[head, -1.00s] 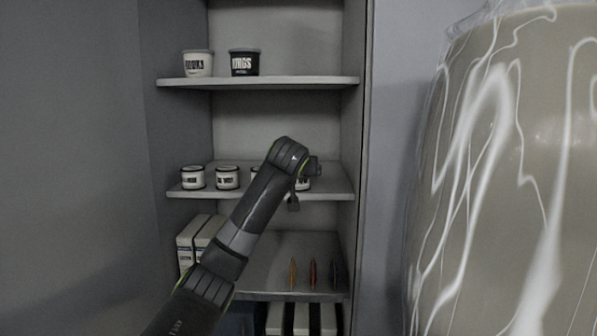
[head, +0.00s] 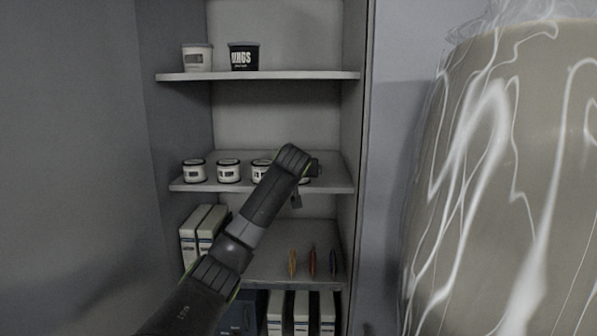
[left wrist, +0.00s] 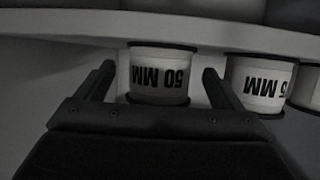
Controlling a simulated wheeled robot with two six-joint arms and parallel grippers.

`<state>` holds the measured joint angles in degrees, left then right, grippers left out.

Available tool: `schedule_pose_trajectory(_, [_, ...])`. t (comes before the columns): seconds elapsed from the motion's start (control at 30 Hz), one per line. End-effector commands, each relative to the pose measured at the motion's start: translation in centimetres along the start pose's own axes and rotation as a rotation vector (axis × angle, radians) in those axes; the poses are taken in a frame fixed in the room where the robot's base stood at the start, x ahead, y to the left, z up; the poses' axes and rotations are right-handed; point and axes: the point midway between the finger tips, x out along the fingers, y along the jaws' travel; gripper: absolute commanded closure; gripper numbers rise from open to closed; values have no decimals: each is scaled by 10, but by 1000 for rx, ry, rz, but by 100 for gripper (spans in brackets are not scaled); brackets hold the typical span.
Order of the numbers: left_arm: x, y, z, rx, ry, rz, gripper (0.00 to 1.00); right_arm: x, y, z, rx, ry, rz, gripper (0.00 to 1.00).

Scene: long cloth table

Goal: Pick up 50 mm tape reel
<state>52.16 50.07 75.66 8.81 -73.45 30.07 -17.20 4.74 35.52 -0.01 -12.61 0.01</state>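The 50 mm tape reel (left wrist: 160,75) is a white reel with dark rims, lettered "50 MM". It shows upside down in the left wrist view, between the two fingers of my left gripper (left wrist: 157,70). The fingers are open, with a gap on each side of the reel. Only a sliver of a reel shows there, below the wrist. My right gripper is in neither view.
A neighbouring white reel (left wrist: 260,84) stands close beside the right finger in the left wrist view. More reels (head: 228,171) line the middle shelf (head: 225,186). Two tubs (head: 243,57) stand on the upper shelf. White boxes (head: 205,232) and thin coloured items (head: 312,262) are below.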

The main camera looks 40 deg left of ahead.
Motion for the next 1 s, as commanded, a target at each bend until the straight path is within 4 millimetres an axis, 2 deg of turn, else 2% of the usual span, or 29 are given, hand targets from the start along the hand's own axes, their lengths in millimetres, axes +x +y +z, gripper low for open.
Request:
schedule_pose_trajectory(0.03, [0, 0, 0, 0, 0, 0, 17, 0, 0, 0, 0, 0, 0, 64])
schedule_pose_trajectory(0.4, [-1, 0, -1, 0, 2, 0, 64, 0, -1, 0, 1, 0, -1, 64])
schedule_pose_trajectory(0.77, [-2, 0, -5, -2, 3, 0, 64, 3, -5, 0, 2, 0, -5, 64])
schedule_pose_trajectory(1.0, [-11, 0, -27, -4, 5, 1, 64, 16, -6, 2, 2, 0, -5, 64])
